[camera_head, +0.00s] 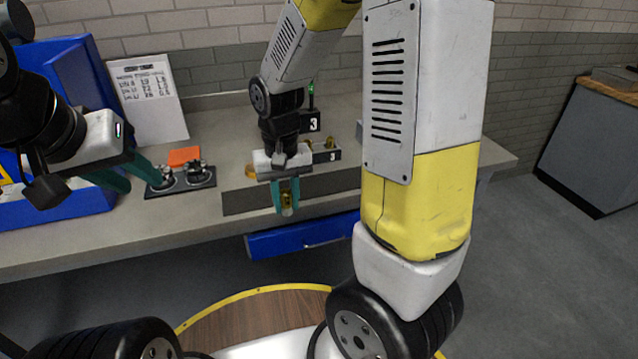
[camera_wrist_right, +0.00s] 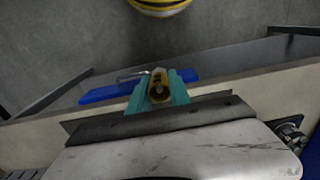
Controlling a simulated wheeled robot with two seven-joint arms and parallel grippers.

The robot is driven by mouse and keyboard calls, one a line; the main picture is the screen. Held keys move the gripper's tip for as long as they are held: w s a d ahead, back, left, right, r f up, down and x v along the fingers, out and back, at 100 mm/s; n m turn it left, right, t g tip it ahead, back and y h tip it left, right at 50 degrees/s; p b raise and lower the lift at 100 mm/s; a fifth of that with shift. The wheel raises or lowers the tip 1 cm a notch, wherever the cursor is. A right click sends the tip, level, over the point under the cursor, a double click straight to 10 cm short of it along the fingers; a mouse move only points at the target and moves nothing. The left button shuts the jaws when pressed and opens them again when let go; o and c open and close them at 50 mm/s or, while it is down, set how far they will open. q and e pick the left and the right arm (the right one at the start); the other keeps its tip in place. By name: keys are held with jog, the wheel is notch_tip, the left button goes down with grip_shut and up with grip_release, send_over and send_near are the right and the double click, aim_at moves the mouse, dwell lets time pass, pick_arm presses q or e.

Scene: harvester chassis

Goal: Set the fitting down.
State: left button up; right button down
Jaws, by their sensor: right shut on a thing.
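A small brass-coloured fitting (camera_head: 287,200) is between the teal fingers of my right gripper (camera_head: 286,196), which is shut on it. The right gripper points down and holds the fitting in front of the bench's front edge, above the blue drawer. In the right wrist view the fitting (camera_wrist_right: 158,88) shows end-on between the teal fingers (camera_wrist_right: 158,92). My left gripper (camera_head: 138,176) is at the left above the bench, with teal fingers apart beside a black plate. Nothing shows between its fingers.
A blue bin (camera_head: 60,205) stands left. A blue drawer (camera_head: 300,238) hangs below the bench.

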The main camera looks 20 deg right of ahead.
jog(key=shift+s, duration=0.2)
jog(key=w+d, duration=0.1)
jog(key=w, duration=0.3)
jog(key=w+d+f, duration=0.1)
jog(key=w+d, duration=0.1)
jog(key=w, duration=0.3)
jog(key=w+d, duration=0.1)
jog(key=w, duration=0.4)
jog(key=shift+w+d+f, duration=0.25)
jog(key=shift+d, duration=0.15)
jog(key=shift+w+f, duration=0.1)
jog(key=shift+f, duration=1.65)
jog(key=shift+f, duration=0.1)
jog(key=c, duration=1.2)
grip_release()
jog(key=shift+c, duration=0.2)
jog(key=shift+o, duration=0.3)
